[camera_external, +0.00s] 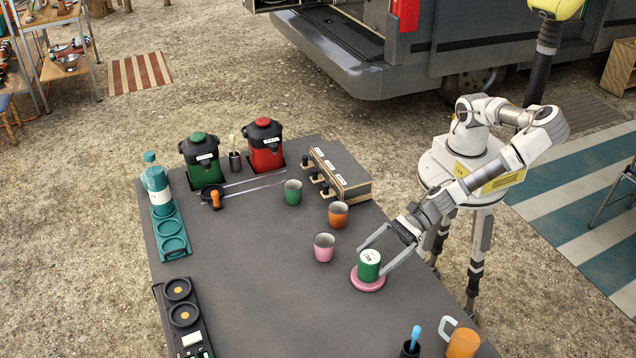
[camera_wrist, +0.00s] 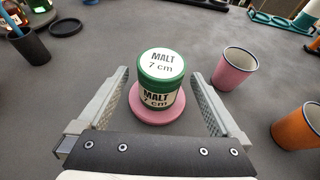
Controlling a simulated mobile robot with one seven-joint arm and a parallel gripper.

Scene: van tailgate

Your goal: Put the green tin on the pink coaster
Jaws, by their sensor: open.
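The green tin (camera_external: 369,266) has a white lid label and stands upright on the pink coaster (camera_external: 368,285). In the wrist view the tin (camera_wrist: 160,80) reads "MALT 7 cm", and the round pink coaster (camera_wrist: 157,117) shows around its base. My gripper (camera_external: 376,258) is open, with one finger on each side of the tin. In the wrist view the gripper (camera_wrist: 163,98) shows gaps between both fingers and the tin. The far underside of the tin is hidden.
A pink cup (camera_external: 324,247), an orange cup (camera_external: 338,214) and a green cup (camera_external: 293,192) stand nearby on the dark table. An orange mug (camera_external: 462,343) and a black holder (camera_external: 410,349) are at the front edge. The table's left middle is clear.

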